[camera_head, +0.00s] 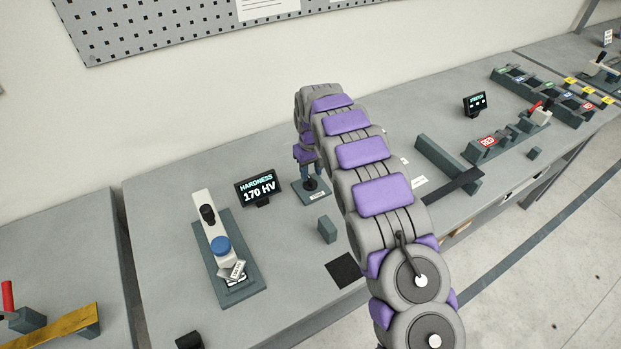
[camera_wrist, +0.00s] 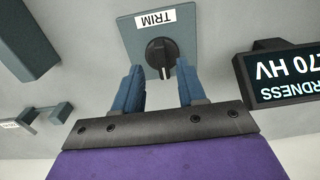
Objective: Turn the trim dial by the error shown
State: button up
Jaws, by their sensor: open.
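The trim dial (camera_wrist: 160,55) is a round black knob with a pale pointer line, on a grey-green plate (camera_wrist: 185,28) with a white TRIM label (camera_wrist: 156,20) in the wrist view. In the head view its plate (camera_head: 318,194) lies on the bench beside the display. My gripper (camera_wrist: 158,72) is open, its two blue fingers on either side of the dial's near edge; I cannot tell whether they touch it. In the head view my gripper (camera_head: 309,172) points down over the dial. The hardness display (camera_head: 257,188) reads 170 HV and shows upside down in the wrist view (camera_wrist: 285,75).
A small grey block (camera_head: 327,229) and a black mat (camera_head: 343,270) lie nearer the bench front. A long grey bar fixture (camera_head: 448,165) lies to the right.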

aim_at(310, 182)
notch_tip(310, 182, down, 2)
jog(key=shift+a+f, duration=0.35)
jog(key=shift+d, duration=0.2)
jog(key=c, duration=0.5)
grip_shut()
